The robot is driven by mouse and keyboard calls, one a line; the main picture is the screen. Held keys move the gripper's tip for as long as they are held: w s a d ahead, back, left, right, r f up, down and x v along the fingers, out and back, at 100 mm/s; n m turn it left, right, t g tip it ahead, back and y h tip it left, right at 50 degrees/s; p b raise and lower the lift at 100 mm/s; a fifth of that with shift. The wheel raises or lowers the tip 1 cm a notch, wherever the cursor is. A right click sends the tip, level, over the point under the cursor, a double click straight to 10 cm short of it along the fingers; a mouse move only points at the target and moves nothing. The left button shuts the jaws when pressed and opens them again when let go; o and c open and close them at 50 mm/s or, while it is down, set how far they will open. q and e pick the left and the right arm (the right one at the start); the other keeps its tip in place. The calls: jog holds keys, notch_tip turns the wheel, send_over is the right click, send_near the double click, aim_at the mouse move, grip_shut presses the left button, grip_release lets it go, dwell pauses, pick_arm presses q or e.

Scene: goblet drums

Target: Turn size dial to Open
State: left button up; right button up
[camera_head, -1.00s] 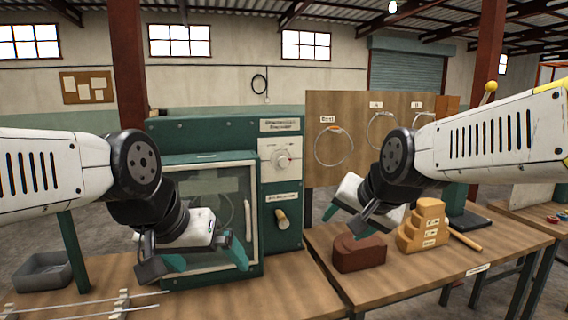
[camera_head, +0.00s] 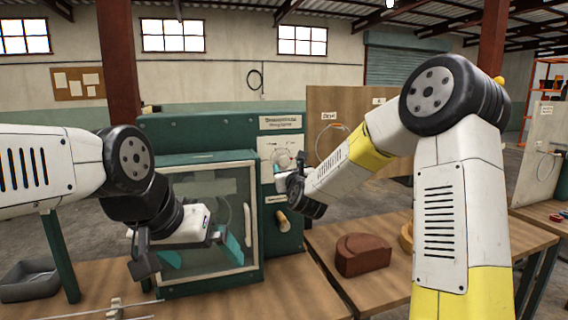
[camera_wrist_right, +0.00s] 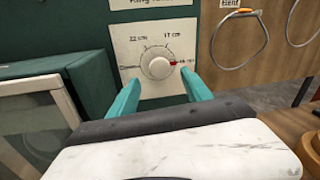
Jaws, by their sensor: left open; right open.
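The size dial (camera_head: 284,160) is a round white knob on a white panel on the front of the green machine (camera_head: 215,122). In the right wrist view the dial (camera_wrist_right: 158,67) shows a red mark on its right side, with "22 cm" and "17 cm" labels above; the side labels are too small to read. My right gripper (camera_wrist_right: 160,95) is open, its teal fingers below and either side of the dial, apart from it. In the head view the right gripper (camera_head: 290,180) is partly hidden by its own wrist. My left gripper (camera_head: 190,255) is open and empty before the glass door.
The glass door (camera_head: 205,215) with its vertical handle is left of the dial. A wooden knob (camera_head: 282,220) sits below it. A board with wire rings (camera_wrist_right: 238,40) stands right. A brown block (camera_head: 362,254) and grey bin (camera_head: 28,280) are nearby.

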aim_at(284, 161)
jog(key=w, duration=0.4)
jog(key=w+a, duration=0.1)
jog(key=w, duration=0.1)
jog(key=shift+w+a, duration=0.1)
jog(key=shift+w, duration=0.2)
grip_shut()
